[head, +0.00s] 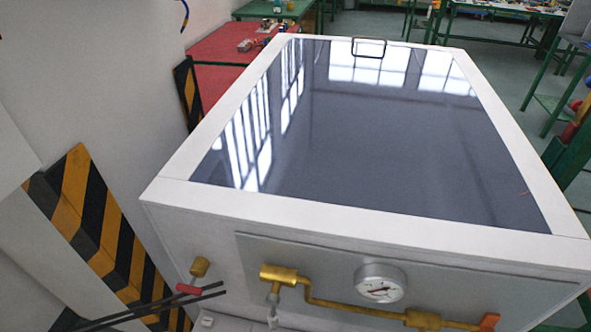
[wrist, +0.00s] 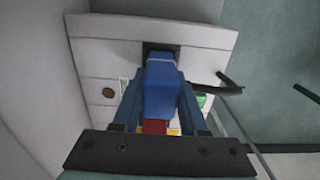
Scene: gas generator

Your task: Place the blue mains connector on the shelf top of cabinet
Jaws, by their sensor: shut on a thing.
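The blue mains connector (wrist: 160,88) is in the middle of the wrist view. My gripper (wrist: 159,100) is shut on it, with one finger along each side. The connector's far end overlaps a dark recess (wrist: 150,47) in a white panel; I cannot tell whether it is inside the recess or apart from it. The white cabinet (head: 170,190) with a dark, glossy top panel (head: 385,140) fills much of the head view. Its top is bare. Neither my gripper nor the connector shows in the head view.
The cabinet front carries a pressure gauge (head: 380,284) and brass pipework (head: 335,303). A black-and-yellow striped barrier (head: 95,225) stands at the left by a pale wall. A red-topped table (head: 222,46) is behind. In the wrist view, a black bar-like part (wrist: 231,84) sticks out right of the connector.

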